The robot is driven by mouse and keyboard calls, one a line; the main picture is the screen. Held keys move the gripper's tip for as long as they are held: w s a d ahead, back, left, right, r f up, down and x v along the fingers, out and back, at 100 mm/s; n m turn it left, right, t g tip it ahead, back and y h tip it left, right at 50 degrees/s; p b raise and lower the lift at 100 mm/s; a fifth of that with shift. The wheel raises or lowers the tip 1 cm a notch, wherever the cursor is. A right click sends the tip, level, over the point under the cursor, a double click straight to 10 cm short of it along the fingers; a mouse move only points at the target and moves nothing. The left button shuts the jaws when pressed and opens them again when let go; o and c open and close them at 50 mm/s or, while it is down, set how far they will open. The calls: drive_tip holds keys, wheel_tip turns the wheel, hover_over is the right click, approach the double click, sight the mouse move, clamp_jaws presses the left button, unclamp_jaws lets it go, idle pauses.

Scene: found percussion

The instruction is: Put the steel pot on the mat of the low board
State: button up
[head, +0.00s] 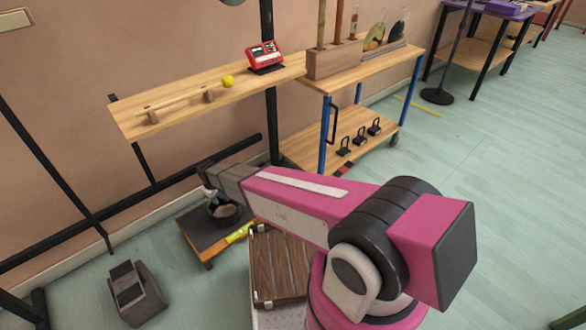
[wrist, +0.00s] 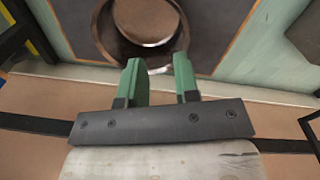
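The steel pot (wrist: 145,53) shows in the wrist view as a round, dark, brownish vessel seen from above, with a lighter disc inside. In the head view the pot (head: 225,213) is over the dark mat (head: 203,236) of the low board (head: 211,260), and looks upright. In the wrist view the mat (wrist: 222,22) lies around it. My gripper (wrist: 157,64) has two green fingers standing apart, with their tips overlapping the pot's near rim. I see a gap between the fingers. My arm hides part of the board in the head view.
A wooden slatted crate (head: 278,266) stands right of the low board. A grey block-like object (head: 136,293) is on the floor at the left. A wall shelf (head: 190,98) holds a red device (head: 264,57) and a yellow ball (head: 228,81). A wooden cart (head: 370,66) stands behind.

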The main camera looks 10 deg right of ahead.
drive_tip(key=s+d+r+m, duration=0.3)
drive_tip(key=d+r, duration=0.5)
drive_tip(key=d, duration=0.4)
drive_tip(key=s+d+r+m, duration=0.3)
drive_tip(key=d+r, duration=0.4)
drive_tip(key=d, duration=0.6)
drive_tip(key=s+d+r+m, duration=0.3)
drive_tip(key=d+r, duration=0.5)
drive_tip(key=d, duration=0.5)
drive_tip(key=shift+s+d+r+m, duration=0.2)
drive_tip(key=shift+s+r+m, duration=0.2)
drive_tip(key=shift+s, duration=0.15)
